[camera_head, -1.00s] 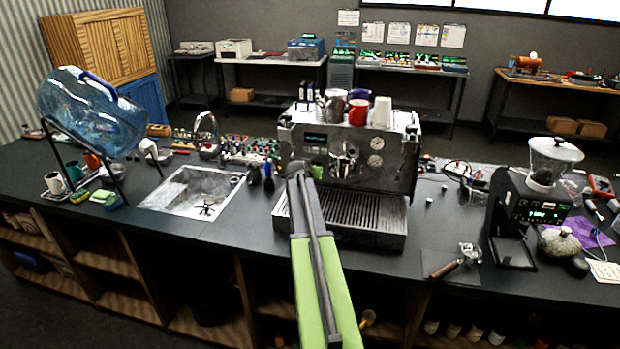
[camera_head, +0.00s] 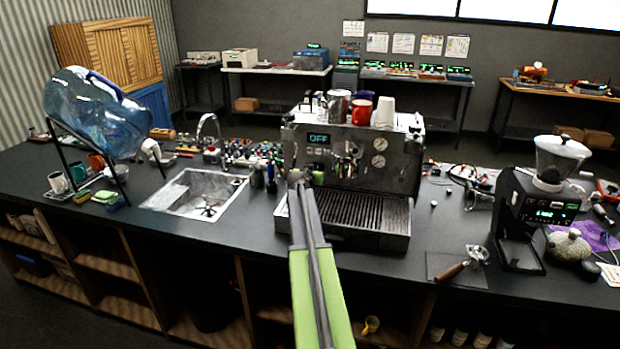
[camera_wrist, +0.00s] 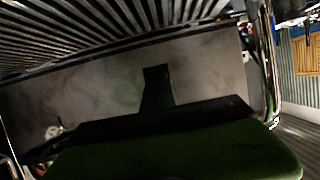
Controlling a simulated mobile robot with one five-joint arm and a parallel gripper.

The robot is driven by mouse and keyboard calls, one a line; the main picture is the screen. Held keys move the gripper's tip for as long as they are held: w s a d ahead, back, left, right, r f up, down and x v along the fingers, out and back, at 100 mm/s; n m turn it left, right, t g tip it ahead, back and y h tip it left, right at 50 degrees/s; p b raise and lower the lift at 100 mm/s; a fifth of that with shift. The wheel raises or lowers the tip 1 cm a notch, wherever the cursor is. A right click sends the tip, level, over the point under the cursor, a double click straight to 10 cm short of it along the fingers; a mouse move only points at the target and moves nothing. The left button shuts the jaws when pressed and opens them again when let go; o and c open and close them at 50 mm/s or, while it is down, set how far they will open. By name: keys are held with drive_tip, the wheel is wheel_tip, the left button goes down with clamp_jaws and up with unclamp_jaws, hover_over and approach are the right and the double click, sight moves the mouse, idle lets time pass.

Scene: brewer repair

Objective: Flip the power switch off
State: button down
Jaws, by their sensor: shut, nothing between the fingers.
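The espresso machine (camera_head: 352,165) stands on the dark counter. Its display (camera_head: 319,139) reads OFF. I cannot make out the power switch; it is either hidden by my arm or too small to tell. My gripper (camera_head: 300,178) is shut and empty, at the front left of the machine, above the left end of the drip tray (camera_head: 350,212). In the wrist view, my gripper (camera_wrist: 157,80) shows dark against the machine's metal face, with a ribbed grate along the top. I cannot tell whether it touches the machine.
A sink (camera_head: 195,192) and a blue water jug (camera_head: 95,112) on a stand are to the left. A portafilter (camera_head: 463,264) and a grinder (camera_head: 540,205) are to the right. Cups (camera_head: 361,110) stand on the machine.

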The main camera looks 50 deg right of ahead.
drive_tip(key=shift+s+d+r+p, duration=0.1)
drive_tip(key=shift+d+r+p, duration=0.2)
drive_tip(key=shift+r+p, duration=0.2)
drive_tip(key=shift+s+d+r+p, duration=0.1)
drive_tip(key=shift+d+r+p, duration=0.15)
drive_tip(key=shift+r+p, duration=0.2)
drive_tip(key=shift+f, duration=0.1)
drive_tip(key=shift+a, duration=0.1)
drive_tip(key=shift+s+a, duration=0.1)
drive_tip(key=shift+a, duration=0.2)
drive_tip(key=p+v, duration=0.5)
drive_tip(key=v, duration=0.8)
drive_tip(key=shift+a, duration=0.15)
